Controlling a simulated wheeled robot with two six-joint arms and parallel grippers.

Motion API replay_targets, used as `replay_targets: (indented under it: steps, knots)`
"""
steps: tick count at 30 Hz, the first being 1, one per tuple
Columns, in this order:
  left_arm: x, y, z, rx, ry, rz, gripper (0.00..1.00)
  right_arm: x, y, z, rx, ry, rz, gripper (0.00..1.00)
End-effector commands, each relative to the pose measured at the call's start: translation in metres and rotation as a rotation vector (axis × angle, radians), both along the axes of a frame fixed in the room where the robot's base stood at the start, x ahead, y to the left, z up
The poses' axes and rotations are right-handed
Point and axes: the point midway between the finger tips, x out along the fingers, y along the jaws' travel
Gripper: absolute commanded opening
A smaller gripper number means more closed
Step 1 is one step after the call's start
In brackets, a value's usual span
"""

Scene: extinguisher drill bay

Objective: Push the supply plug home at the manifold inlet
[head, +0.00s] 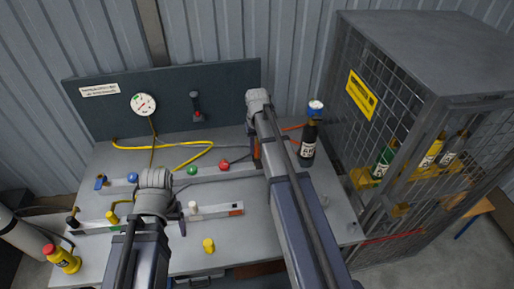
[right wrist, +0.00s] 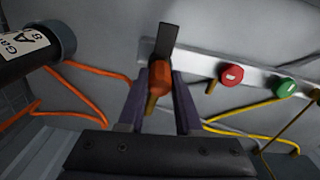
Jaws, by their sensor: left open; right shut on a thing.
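The orange supply plug (right wrist: 160,76) is between the fingers of my right gripper (right wrist: 160,88), which is shut on it. In the head view the plug (head: 257,150) shows only as a sliver beside my right arm. The grey manifold bar (head: 207,174) ends near the plug; a dark upright piece (right wrist: 168,38) stands just behind the plug. The inlet opening is hidden, so I cannot tell how far the plug is in. My left gripper (head: 170,218) is open over the front rail, its fingers largely hidden by its wrist.
Blue (head: 133,178), green (head: 191,170) and red (head: 223,165) knobs sit along the manifold. A black bottle (head: 309,140) stands to the right with an orange hose (right wrist: 75,80) near it. A yellow hose (head: 185,150) lies behind the manifold. A mesh cage (head: 350,120) bounds the right side.

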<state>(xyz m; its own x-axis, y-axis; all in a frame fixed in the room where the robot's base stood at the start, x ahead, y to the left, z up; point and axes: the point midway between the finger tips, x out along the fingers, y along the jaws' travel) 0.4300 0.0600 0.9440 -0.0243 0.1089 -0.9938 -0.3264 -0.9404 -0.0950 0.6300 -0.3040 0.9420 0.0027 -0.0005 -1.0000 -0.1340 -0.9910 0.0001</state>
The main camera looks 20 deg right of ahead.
Motion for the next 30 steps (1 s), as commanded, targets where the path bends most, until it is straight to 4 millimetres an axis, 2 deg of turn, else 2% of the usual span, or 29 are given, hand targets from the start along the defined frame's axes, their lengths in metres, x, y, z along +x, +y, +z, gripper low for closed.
replay_targets:
  steps: [11,12,21,30]
  knots:
    - [0.0,0.0,-0.0033,0.0,0.0,0.0,0.73,0.0,0.0,-0.0034,0.0,0.0,0.0,0.0]
    - [0.0,0.0,-0.0034,0.0,0.0,0.0,0.73,-0.0001,0.0,-0.0034,0.0,0.0,0.0,0.34]
    - [0.0,0.0,-0.0033,0.0,0.0,0.0,0.73,0.0,0.0,-0.0033,0.0,0.0,0.0,0.68]
    - [0.0,0.0,-0.0023,0.0,0.0,0.001,0.73,0.0,0.0,-0.0023,0.0,0.0,0.0,0.68]
